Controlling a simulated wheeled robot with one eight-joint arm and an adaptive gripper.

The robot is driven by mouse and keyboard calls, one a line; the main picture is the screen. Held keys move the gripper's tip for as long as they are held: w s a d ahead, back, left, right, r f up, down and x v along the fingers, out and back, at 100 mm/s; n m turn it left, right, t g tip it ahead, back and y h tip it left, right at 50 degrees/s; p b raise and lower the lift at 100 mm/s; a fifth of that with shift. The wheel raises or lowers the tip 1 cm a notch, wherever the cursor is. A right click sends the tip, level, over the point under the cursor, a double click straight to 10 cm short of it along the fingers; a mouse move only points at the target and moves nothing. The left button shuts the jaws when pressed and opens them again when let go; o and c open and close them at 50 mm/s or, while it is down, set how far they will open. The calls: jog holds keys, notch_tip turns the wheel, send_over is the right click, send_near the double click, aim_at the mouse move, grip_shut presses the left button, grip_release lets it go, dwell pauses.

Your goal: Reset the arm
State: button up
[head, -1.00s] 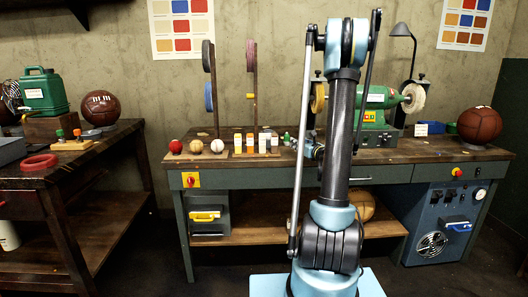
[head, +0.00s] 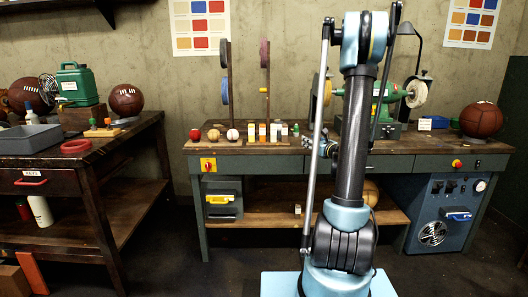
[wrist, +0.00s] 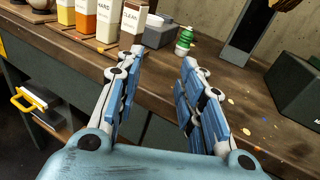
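My arm stands upright at centre right in the head view, in front of the workbench (head: 430,142). My gripper (wrist: 160,80) shows in the wrist view with its two blue-padded fingers spread apart and nothing between them. It is above or in front of the bench's front edge; the exact height is unclear. In the head view the gripper end is mostly hidden behind my arm.
Labelled bottles (wrist: 108,20) and a green-capped bottle (wrist: 184,40) stand on the bench beyond the fingers. Small balls (head: 214,134) sit at the bench's left. A brown ball (head: 482,120) sits at right. A side table (head: 110,146) stands left, with open floor between.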

jog(key=s+a+f+n+g, duration=0.1)
jog(key=s+a+n+g, duration=0.4)
jog(key=s+n, duration=0.45)
jog(key=s+a+n+g, duration=0.3)
jog(key=s+a+n, duration=0.45)
jog(key=s, duration=0.25)
jog(key=s+d+f+n+g+h, duration=0.2)
jog(key=s+d+f+n, duration=0.1)
jog(key=s, duration=0.5)
jog(key=s+d+f+n+g+h, duration=0.2)
jog(key=s+n, duration=0.4)
jog(key=s, duration=0.3)
jog(key=s+d+f+n+g+h, duration=0.1)
jog(key=s+d+f+n+h, duration=0.1)
jog(key=s, duration=0.7)
jog(key=d+f+n, duration=0.1)
jog(key=d+n, duration=0.1)
jog(key=n, duration=0.1)
jog(key=shift+f+g+h, duration=0.3)
jog(key=shift+g+h, duration=0.1)
jog(key=shift+w+f, duration=0.2)
jog(key=shift+w, duration=0.25)
jog(key=shift+s, duration=0.15)
jog(key=shift+c, duration=0.2)
